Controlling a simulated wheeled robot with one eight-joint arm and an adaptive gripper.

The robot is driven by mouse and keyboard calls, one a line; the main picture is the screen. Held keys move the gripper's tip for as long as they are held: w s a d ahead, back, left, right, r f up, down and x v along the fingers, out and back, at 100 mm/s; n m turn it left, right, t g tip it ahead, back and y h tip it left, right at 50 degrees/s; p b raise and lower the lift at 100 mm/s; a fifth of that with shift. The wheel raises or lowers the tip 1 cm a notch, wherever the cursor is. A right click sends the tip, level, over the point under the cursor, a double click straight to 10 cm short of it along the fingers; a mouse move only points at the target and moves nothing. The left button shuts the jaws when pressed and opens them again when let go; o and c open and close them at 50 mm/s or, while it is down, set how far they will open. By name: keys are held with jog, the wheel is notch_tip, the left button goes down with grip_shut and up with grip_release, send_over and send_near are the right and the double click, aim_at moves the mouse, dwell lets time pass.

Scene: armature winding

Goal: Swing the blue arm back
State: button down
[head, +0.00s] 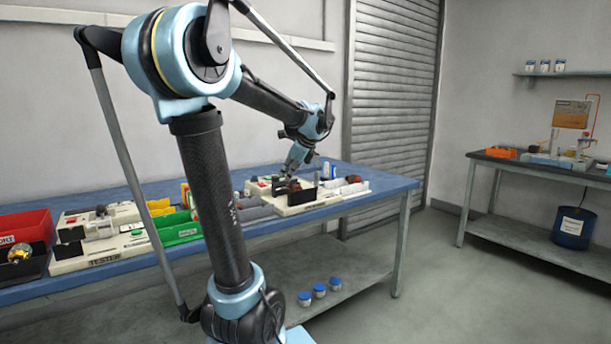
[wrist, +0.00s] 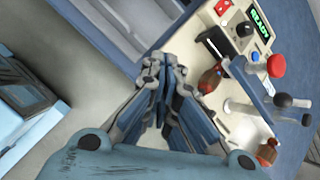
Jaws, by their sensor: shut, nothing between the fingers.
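A cream winding machine (wrist: 226,40) stands at the right of the wrist view, with a green-lit READY display (wrist: 261,25), a red knob (wrist: 276,65) and a small blue button (wrist: 255,56). A slanted blue-grey bar (wrist: 250,88), which looks like the blue arm, lies across it below the red knob. Brown-red wound parts (wrist: 209,81) and black-knobbed levers (wrist: 283,100) are near it. My gripper (wrist: 168,75) is shut and empty, left of the bar and apart from it. In the head view my gripper (head: 288,171) is above the machine (head: 300,198).
The blue bench (head: 375,186) also carries a tester (head: 95,255), red bins (head: 28,228), and green bins (head: 178,232). Blue-lidded jars (head: 319,290) stand on its lower shelf. A second bench (head: 520,168) is at the right. The floor between the benches is clear.

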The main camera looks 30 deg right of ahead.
jog(key=s+d+r+m+t+h, duration=0.1)
jog(key=d+m, duration=0.6)
jog(key=d, duration=0.8)
notch_tip(320, 180, up, 2)
jog(key=shift+s+r+t, duration=0.2)
jog(key=shift+s+t, duration=0.2)
jog(key=shift+s, duration=0.1)
jog(key=shift+w+d, duration=0.1)
send_near(308, 172)
jog(key=a+f, duration=0.1)
jog(key=f, duration=0.1)
jog(key=w+a+f, duration=0.1)
jog(key=a+f, duration=0.1)
jog(key=f, duration=0.1)
jog(key=shift+w+a+f, duration=0.2)
jog(key=shift+w+f, duration=0.1)
jog(key=shift+w, duration=0.7)
